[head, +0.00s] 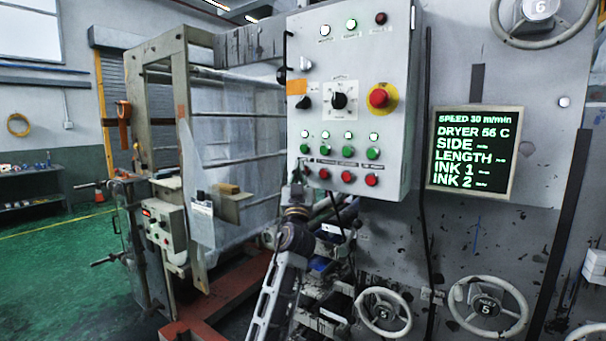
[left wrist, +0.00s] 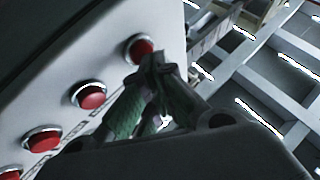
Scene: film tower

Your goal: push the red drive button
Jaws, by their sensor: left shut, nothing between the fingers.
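A grey control box (head: 348,60) carries a bottom row of red push buttons (head: 347,177), under a row of green ones (head: 347,152). Labels are too small to read, so I cannot tell which red one is the drive button. My left gripper (head: 300,176) is shut and empty at the left end of the red row, hiding that end in the head view. In the left wrist view, the closed fingertips (left wrist: 157,66) are right by the end red button (left wrist: 139,50), overlapping its lower edge. I cannot tell if they touch. My right gripper is not in view.
A red emergency knob on a yellow disc (head: 379,98) and a black selector (head: 339,100) sit higher on the box. A display (head: 474,153) hangs to the right. Handwheels (head: 384,311) are below. A roller frame (head: 180,120) stands to the left.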

